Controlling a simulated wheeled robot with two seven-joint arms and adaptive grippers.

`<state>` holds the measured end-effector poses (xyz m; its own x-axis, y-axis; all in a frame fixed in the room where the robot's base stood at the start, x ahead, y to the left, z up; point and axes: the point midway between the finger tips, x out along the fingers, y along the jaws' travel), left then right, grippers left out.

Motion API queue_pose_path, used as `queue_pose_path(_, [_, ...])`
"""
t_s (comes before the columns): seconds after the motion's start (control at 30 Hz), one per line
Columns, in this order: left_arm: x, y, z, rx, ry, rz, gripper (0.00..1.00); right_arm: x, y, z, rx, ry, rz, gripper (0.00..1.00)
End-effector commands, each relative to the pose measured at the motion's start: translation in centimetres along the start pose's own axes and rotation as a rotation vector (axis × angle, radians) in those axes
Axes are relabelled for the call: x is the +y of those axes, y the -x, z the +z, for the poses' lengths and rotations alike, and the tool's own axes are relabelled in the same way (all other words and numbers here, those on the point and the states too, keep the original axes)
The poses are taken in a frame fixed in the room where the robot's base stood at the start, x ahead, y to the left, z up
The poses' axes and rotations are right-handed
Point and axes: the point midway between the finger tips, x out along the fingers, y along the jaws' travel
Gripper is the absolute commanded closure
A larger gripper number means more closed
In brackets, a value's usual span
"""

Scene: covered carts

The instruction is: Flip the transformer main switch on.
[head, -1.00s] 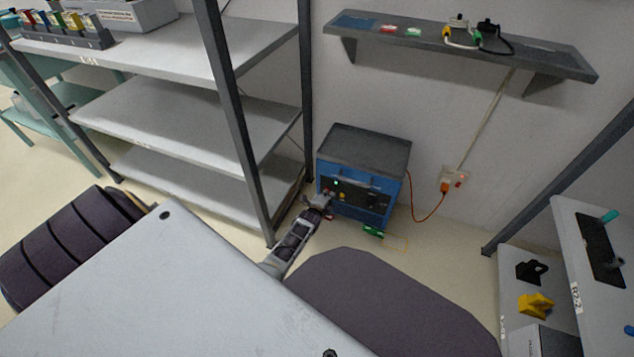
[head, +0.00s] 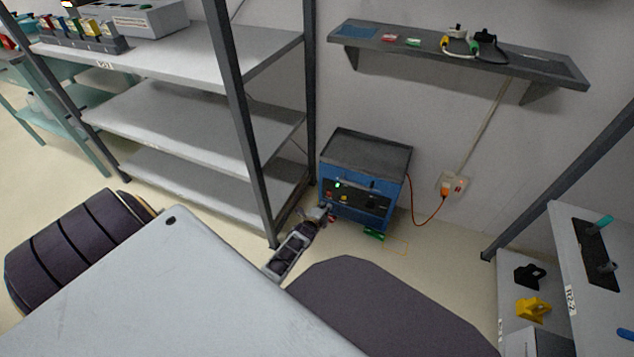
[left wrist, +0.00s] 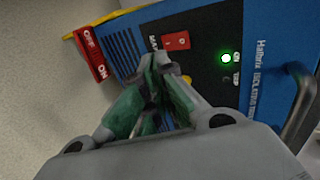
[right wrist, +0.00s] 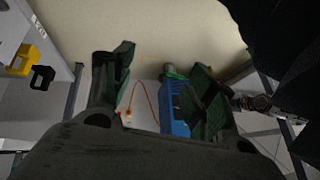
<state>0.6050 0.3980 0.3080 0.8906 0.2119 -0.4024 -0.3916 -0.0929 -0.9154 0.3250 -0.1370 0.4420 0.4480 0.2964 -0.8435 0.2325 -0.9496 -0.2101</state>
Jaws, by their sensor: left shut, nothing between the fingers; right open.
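The blue transformer (head: 362,178) stands on the floor against the wall. In the left wrist view its front panel (left wrist: 205,85) shows a red rocker switch (left wrist: 177,41) and a lit green lamp (left wrist: 226,58) marked ON. A dark lamp (left wrist: 226,78) is beside it. I cannot tell the rocker's position for sure. My left gripper (head: 327,212) is at the lower left of the box front. Its fingertips (left wrist: 163,62) are shut and empty, close to the rocker; contact is unclear. My right gripper (right wrist: 160,78) is open and empty, well away from the transformer.
An orange cable (head: 430,220) runs to a wall socket (head: 452,182). A grey rack (head: 190,117) stands close on the left. A wall shelf (head: 550,70) is above. A green object (head: 374,235) lies on the floor.

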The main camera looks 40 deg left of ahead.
Motion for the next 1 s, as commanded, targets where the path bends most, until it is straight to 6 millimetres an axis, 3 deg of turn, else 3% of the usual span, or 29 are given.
queue_pose_path(0.23, [0.4,2.1,-0.1,0.0,0.001,0.002,1.0,-0.4,2.2,-2.0,-0.018,0.015,0.011,0.43])
queue_pose_path(0.7, [1.5,6.8,0.0,-0.001,0.002,0.002,1.0,-0.2,6.2,-3.1,-0.104,0.043,0.056,0.43])
queue_pose_path(1.0, [1.9,8.1,0.0,0.0,0.0,0.001,1.0,-0.1,7.2,-3.3,-0.128,0.048,0.068,0.43])
